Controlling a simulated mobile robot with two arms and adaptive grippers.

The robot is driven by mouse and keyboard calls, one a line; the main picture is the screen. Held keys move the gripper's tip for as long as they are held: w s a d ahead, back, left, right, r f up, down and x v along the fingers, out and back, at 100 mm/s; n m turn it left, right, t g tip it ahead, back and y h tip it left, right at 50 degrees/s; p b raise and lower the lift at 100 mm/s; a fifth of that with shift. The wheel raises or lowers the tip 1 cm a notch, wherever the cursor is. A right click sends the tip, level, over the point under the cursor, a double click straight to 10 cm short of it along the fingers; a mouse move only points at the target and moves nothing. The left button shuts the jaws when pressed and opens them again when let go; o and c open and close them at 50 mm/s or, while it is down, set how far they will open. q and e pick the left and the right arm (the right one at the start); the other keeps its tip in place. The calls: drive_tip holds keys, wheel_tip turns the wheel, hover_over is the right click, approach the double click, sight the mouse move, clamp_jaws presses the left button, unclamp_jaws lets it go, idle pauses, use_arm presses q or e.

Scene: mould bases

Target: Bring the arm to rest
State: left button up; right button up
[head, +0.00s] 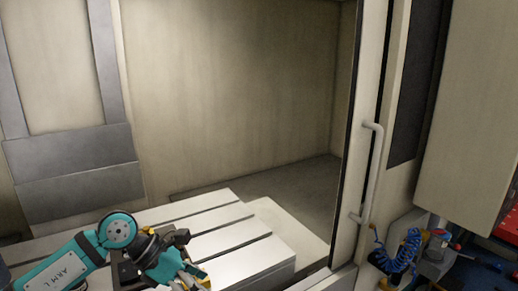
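My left arm, teal and grey, comes in at the lower left. Its gripper (190,280) is low over the slotted machine table (225,225), at the bottom edge of the head view. The fingers are small and partly cut off by the frame, so I cannot tell whether they are open or shut. A dark block-like shape (122,272) shows beside and partly behind the wrist; I cannot tell what it is or whether the gripper touches it. My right gripper is not in view.
The table stands inside a machine enclosure with beige walls (235,85). A door frame with a light handle (373,175) bounds the opening on the right. A blue coiled hose (405,250) and tools lie outside at lower right. The table's right part is clear.

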use_arm(q)
drive_tip(key=s+d+r+n+h, duration=0.2)
drive_tip(key=s+d+r+h, duration=0.15)
drive_tip(key=d+h, duration=0.45)
wheel_tip(320, 180, up, 9)
drive_tip(key=w+d+n+t+h, duration=0.2)
drive_tip(key=n+t+h, duration=0.1)
drive_tip(key=n+t, duration=0.7)
drive_tip(key=w+a+f+n+t+y, duration=0.25)
drive_tip(key=a+n+t+y, duration=0.3)
drive_tip(key=n, duration=0.45)
drive_tip(key=w+a+f+n+t+y, duration=0.1)
drive_tip(key=a+f+n+t+y, duration=0.3)
drive_tip(key=n+y, duration=0.45)
drive_tip(key=s+a+f+n+g+y, duration=0.3)
drive_tip(key=a+f+n+g+y, duration=0.15)
drive_tip(key=a+f+n, duration=0.4)
drive_tip(key=s+a+f+n+g, duration=0.1)
drive_tip(key=s+f+n+g, duration=0.4)
drive_tip(key=s+f, duration=0.6)
drive_tip(key=s+f+n+g, duration=0.3)
drive_tip(key=s+f+g, duration=0.45)
drive_tip(key=s, duration=0.55)
wheel_tip(320, 180, down, 26)
drive_tip(key=s+a+f+g+y, duration=0.1)
drive_tip(key=s+a+f+g, duration=0.1)
drive_tip(key=s+f, duration=1.4)
drive_tip(key=shift+s+a+f+m, duration=0.35)
drive_tip(key=shift+s+a, duration=0.2)
drive_tip(key=shift+s, duration=0.25)
